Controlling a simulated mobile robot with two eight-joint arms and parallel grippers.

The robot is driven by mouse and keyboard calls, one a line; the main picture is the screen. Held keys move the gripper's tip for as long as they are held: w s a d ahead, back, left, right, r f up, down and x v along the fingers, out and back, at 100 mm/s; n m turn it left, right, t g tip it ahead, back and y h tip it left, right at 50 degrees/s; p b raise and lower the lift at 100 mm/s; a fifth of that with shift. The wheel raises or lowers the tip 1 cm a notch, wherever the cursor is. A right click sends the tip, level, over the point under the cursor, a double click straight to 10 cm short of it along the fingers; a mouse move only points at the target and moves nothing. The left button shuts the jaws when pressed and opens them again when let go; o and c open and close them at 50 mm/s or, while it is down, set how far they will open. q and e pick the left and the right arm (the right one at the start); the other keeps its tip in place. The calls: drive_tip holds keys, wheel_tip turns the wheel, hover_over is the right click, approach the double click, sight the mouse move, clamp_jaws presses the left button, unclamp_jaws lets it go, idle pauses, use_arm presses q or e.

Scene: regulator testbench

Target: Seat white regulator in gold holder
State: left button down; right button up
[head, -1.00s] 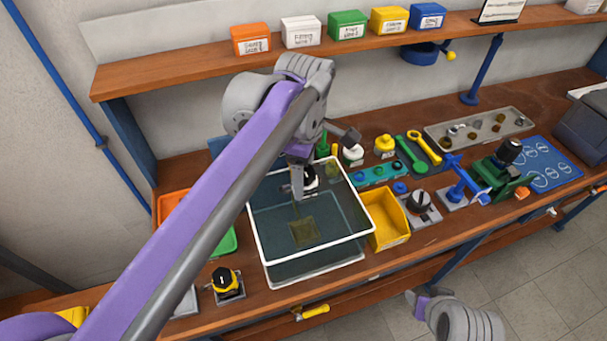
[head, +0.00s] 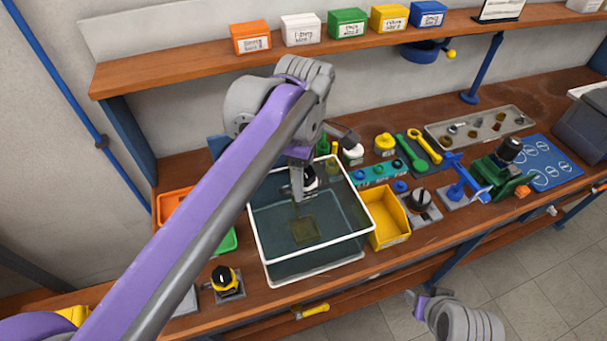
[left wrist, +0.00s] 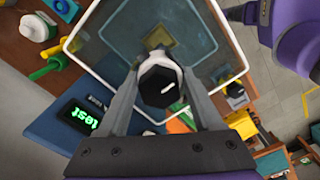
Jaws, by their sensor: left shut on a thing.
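My left gripper (head: 298,190) is shut on the white regulator, over the open top of a clear, white-rimmed tank (head: 258,232). In the left wrist view the white regulator (left wrist: 162,84) sits between the two fingers, its black knob with a white mark facing the camera. A gold square holder (head: 304,230) lies low in the tank, seen through it. The holder also shows in the left wrist view (left wrist: 157,38), beyond the regulator, which partly covers it. The regulator appears apart from the holder. My right gripper (head: 420,302) is low at the front; its jaws are unclear.
A yellow bin (head: 386,218) stands right against the tank, and orange (head: 168,205) and green trays lie left. A yellow regulator (head: 224,278) sits on a plate at front left. Several bottles and tools stand behind and right. A shelf (head: 200,72) runs above.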

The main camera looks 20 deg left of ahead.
use_arm(q)
wheel_tip(320, 180, down, 8)
drive_tip(key=b, duration=0.3)
use_arm(e)
drive_tip(key=shift+s+f, duration=0.25)
drive_tip(key=shift+f, duration=0.5)
drive_tip(key=shift+s+f, duration=0.25)
drive_tip(key=shift+f, duration=0.45)
drive_tip(key=shift+s+f, duration=0.25)
drive_tip(key=shift+f, duration=0.5)
idle(5.1)
